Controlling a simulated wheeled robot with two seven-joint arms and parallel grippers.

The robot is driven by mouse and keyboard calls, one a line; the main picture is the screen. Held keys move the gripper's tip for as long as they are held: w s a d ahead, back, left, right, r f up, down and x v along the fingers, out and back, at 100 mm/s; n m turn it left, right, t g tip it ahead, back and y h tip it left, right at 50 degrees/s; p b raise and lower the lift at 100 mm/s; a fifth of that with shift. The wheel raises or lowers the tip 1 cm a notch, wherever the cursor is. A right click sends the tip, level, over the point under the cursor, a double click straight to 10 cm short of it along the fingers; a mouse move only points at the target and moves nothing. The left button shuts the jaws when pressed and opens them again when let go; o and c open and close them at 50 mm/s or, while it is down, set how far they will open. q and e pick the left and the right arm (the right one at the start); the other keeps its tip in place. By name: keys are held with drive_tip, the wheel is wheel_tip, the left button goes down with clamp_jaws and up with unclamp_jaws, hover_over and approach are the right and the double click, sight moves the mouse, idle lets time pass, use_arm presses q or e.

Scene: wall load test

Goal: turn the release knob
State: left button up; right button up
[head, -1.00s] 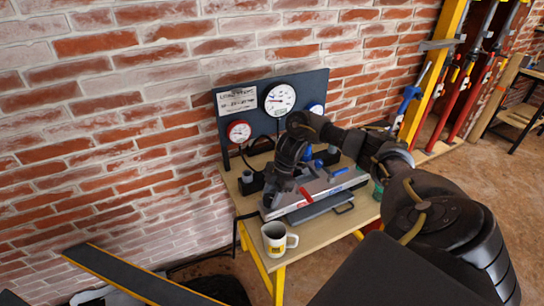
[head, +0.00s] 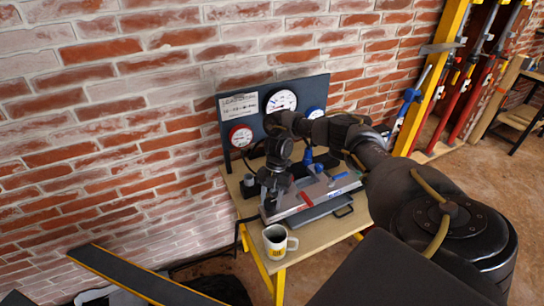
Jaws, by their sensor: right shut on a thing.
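The grey hand pump unit (head: 318,196) with a red part and blue parts lies on a small wooden bench (head: 305,240) against the brick wall. My right arm reaches in from the right, and my right gripper (head: 270,203) points down at the pump's left end. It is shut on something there. The fingers hide what they hold; by its place it appears to be the release knob, which I cannot see clearly. My left gripper is not in view.
A dark panel (head: 236,107) with gauges, including a red-rimmed gauge (head: 240,136), stands behind the pump. A yellow post (head: 432,75) rises at the right.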

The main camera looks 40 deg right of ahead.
drive_tip(key=shift+s+f, duration=0.1)
idle(0.4)
drive_tip(key=o, duration=1)
drive_tip(key=v, duration=1.1)
